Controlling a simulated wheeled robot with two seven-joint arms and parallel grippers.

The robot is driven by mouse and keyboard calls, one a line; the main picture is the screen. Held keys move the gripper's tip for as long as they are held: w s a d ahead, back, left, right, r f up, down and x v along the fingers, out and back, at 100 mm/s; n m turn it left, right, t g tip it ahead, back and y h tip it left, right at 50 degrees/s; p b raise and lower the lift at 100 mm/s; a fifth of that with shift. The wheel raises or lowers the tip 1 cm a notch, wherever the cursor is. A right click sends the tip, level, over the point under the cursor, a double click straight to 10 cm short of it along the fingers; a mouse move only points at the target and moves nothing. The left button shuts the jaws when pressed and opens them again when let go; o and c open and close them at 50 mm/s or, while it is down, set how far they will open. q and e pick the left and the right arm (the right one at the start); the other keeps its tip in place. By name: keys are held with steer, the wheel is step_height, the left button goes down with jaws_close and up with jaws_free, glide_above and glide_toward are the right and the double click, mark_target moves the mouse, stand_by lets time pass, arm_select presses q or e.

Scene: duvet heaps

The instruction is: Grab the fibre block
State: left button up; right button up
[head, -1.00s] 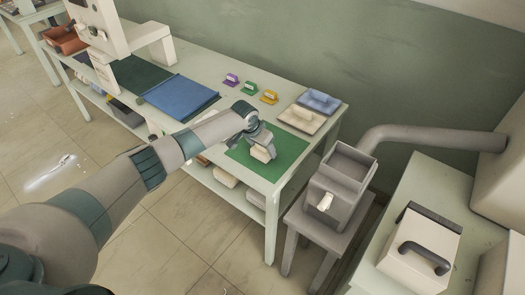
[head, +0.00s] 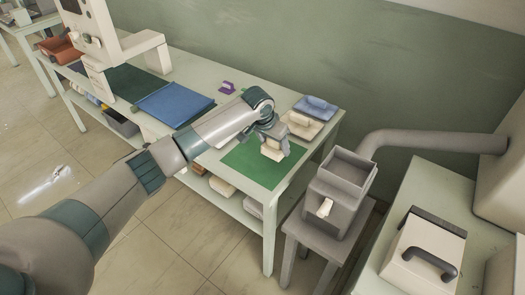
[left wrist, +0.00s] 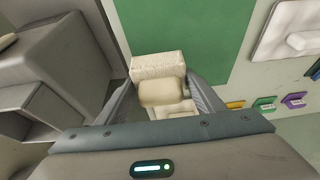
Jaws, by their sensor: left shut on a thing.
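The fibre block (head: 271,153) is small and cream-coloured, and shows at my left gripper (head: 274,143) over the right part of the green mat. In the left wrist view the block (left wrist: 158,65) has a rough, fibrous side, with a smooth rounded cream part nearer the camera. My left gripper (left wrist: 163,92) is shut on it, with one grey finger on each side. The gripper hides part of the block in the head view. I cannot tell how far the block is above the green mat (head: 240,163). My right gripper is not in view.
A blue tray (head: 319,106) and a cream tray (head: 298,129) lie behind the gripper. A blue mat (head: 172,103) lies to the left. A grey hopper box (head: 345,188) on a stand is right of the table. A purple item (head: 228,88) stands at the back.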

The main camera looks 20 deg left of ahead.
arm_select(q)
steer(key=s+d+r+b, duration=0.1)
steer(key=d+r, duration=0.2)
steer(key=d, duration=0.2)
steer(key=shift+s+d+r, duration=0.15)
steer(key=shift+d+r, duration=0.1)
steer(key=shift+d, duration=0.1)
